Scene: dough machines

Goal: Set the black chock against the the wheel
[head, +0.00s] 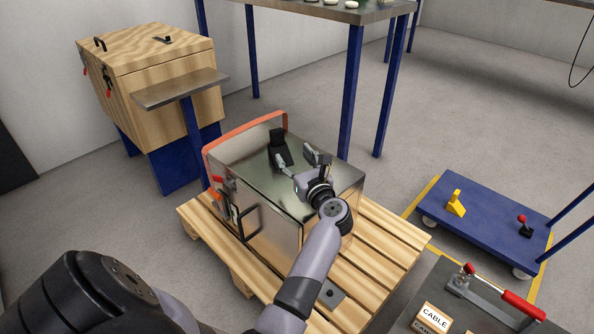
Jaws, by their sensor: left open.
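The black chock (280,148) stands on the shiny steel top of a box (245,150), near its back edge. My left gripper (298,157) is over the same top, open and empty. Its fingers point toward the back, with the chock just beyond the left finger; whether they touch I cannot tell. A low blue cart (490,222) at the right has small pale wheels, one at its near corner (521,272) and one at its left corner (428,221). My right gripper is not in view.
The steel box sits on a wooden pallet (400,232). A yellow block (456,203) and a red-knobbed black piece (525,227) are on the cart. A grey surface with a red-handled lever (510,300) and CABLE label (436,317) is at lower right. A blue-legged table (350,100) stands behind.

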